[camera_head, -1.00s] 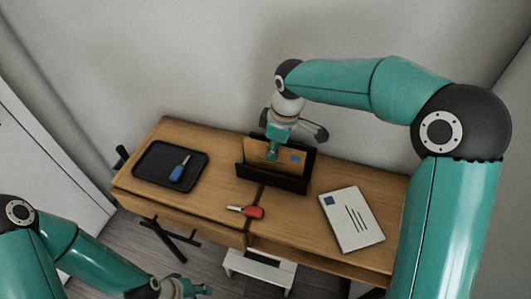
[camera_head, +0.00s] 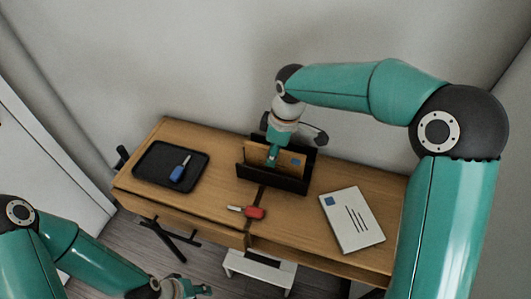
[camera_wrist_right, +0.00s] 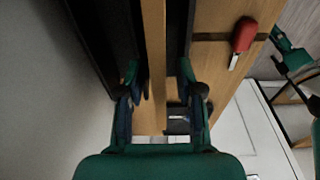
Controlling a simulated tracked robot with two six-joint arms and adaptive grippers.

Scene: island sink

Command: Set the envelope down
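The envelope's lower part is hidden in the holder. My left gripper (camera_head: 190,289) is low at the front, too small to read.
A white envelope (camera_head: 351,219) lies flat on the right of the desk. A red-handled tool (camera_head: 255,212) lies in front of the holder. A black tray (camera_head: 150,172) with a blue-handled tool (camera_head: 179,171) is at left. Bare wood lies between them.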

